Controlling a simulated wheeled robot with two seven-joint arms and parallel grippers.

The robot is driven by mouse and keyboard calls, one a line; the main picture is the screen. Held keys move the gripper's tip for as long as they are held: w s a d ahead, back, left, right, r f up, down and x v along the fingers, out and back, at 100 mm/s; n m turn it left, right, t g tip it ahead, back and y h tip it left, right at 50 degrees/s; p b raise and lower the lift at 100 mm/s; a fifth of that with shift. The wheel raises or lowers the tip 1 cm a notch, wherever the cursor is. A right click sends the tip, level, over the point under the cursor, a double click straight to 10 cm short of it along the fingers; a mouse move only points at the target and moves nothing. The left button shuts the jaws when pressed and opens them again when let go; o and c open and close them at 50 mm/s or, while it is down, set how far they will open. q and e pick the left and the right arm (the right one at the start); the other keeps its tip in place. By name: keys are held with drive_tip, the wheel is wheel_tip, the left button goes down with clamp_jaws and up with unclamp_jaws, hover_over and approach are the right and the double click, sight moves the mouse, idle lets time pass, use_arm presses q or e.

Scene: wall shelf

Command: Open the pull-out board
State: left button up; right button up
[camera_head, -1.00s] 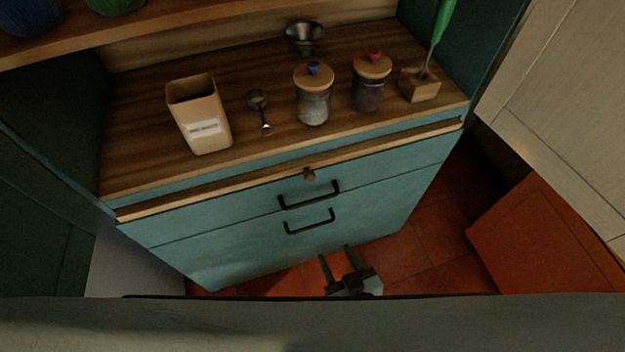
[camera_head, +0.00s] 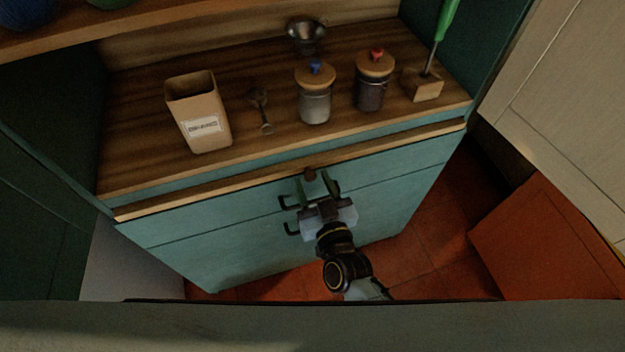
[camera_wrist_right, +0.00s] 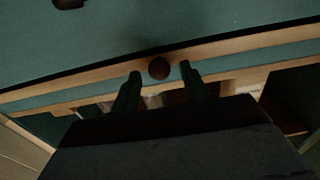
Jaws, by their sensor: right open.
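The pull-out board (camera_head: 240,184) is a thin wooden strip under the cabinet's worktop. Its small dark round knob (camera_head: 310,173) is at the middle of its front edge. My right gripper (camera_head: 317,182) is open, with its two fingers pointing at the knob from in front. In the right wrist view the board's edge (camera_wrist_right: 225,50) runs across the picture, and the knob (camera_wrist_right: 159,68) shows between the two spread fingertips of my right gripper (camera_wrist_right: 160,75). I cannot tell whether either finger touches the knob. My left gripper is not in view.
Two black drawer handles, the upper one (camera_head: 285,203) and the lower one (camera_head: 291,228), are partly behind my right gripper. A beige box (camera_head: 199,115), a scoop (camera_head: 262,110), two lidded jars (camera_head: 315,104) (camera_head: 371,92) and a funnel (camera_head: 306,34) stand on the worktop (camera_head: 140,150).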

drive_tip(key=shift+w+a, duration=0.2)
drive_tip(key=shift+w, duration=0.45)
clamp_jaws()
